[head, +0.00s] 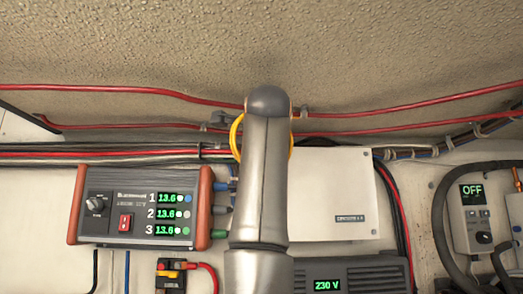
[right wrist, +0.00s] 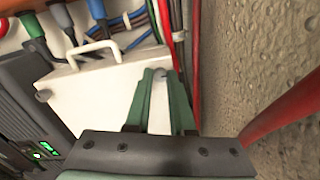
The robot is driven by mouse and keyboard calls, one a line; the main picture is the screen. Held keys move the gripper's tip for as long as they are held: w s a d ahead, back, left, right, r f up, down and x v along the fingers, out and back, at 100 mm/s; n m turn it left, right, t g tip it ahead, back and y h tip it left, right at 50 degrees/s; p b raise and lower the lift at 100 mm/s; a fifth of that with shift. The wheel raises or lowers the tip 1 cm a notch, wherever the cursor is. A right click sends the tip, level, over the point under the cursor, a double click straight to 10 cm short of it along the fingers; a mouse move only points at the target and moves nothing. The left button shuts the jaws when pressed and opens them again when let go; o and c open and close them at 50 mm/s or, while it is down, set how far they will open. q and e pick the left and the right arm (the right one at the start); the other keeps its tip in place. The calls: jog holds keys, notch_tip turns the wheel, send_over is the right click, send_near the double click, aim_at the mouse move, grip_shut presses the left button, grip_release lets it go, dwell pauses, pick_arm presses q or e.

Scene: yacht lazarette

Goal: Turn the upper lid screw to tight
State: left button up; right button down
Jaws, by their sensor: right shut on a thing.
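The white box with its lid (head: 335,195) is on the wall in the middle of the head view, its left part hidden behind my arm. In the right wrist view the white lid (right wrist: 108,95) shows at an angle, with a white handle (right wrist: 95,50) and a grey lower lid screw (right wrist: 43,96). My right gripper (right wrist: 160,74) has its green fingers at the lid's upper edge, shut on the upper lid screw, which is mostly hidden between the fingertips. The screw's turn angle cannot be read. My left gripper is in neither view.
Left of the box is a charger (head: 138,207) with green readouts and plugged cables. A dark 230 V unit (head: 350,275) sits below the box. Red cables (head: 420,126) run above, close under the rough ceiling (head: 400,50). A panel reading OFF (head: 472,215) is at the right.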

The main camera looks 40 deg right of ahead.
jog(key=c, duration=0.8)
grip_release()
jog(key=shift+o, duration=0.2)
jog(key=b+v, duration=0.3)
jog(key=v, duration=0.9)
jog(key=shift+s+a, duration=0.2)
jog(key=shift+s, duration=0.05)
